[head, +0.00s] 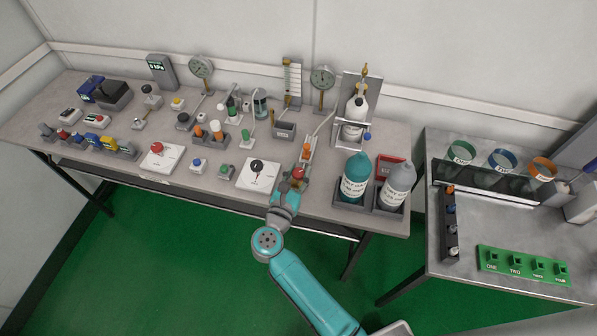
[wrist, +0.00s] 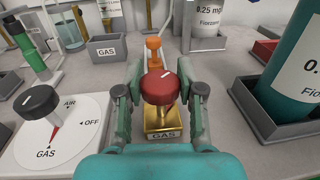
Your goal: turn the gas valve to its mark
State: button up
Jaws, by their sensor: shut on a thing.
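The gas valve has a round red knob (wrist: 160,88) with a short white line on top, on a brass block (wrist: 163,120) labelled GAS. The line points up and to the right in the wrist view. The red knob also shows in the head view (head: 297,173). My gripper (wrist: 159,94) is shut on the red knob, with one finger at its left and one at its right. The finger pads partly hide the knob's sides. I cannot make out a target mark around the knob.
Left of the valve is a white selector plate (wrist: 75,145) with a black knob (wrist: 38,102) and the words AIR, OFF and GAS. An orange part (wrist: 153,52) stands behind the valve. A teal bottle (head: 356,180) and a grey bottle (head: 398,187) stand close on the right.

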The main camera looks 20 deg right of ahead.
jog(key=n+t+y, duration=0.1)
jog(key=y, duration=0.1)
jog(key=n+t+y, duration=0.1)
jog(key=n, duration=0.1)
jog(key=shift+s+d+t+y, duration=0.1)
jog(key=shift+d+t+y, duration=0.05)
jog(key=shift+t+y, duration=0.2)
jog(key=shift+n+t+y, duration=0.75)
jog(key=shift+n+y, duration=0.65)
jog(key=shift+y, duration=0.75)
jog(key=shift+n+y, duration=0.8)
jog(key=shift+y, duration=0.4)
jog(key=o, duration=1.2)
jog(key=shift+c, duration=0.2)
jog(key=s, duration=0.4)
jog(key=s+a, duration=0.1)
jog(key=s, duration=0.6)
jog(key=shift+s+a, duration=0.2)
jog(key=shift+s, duration=0.2)
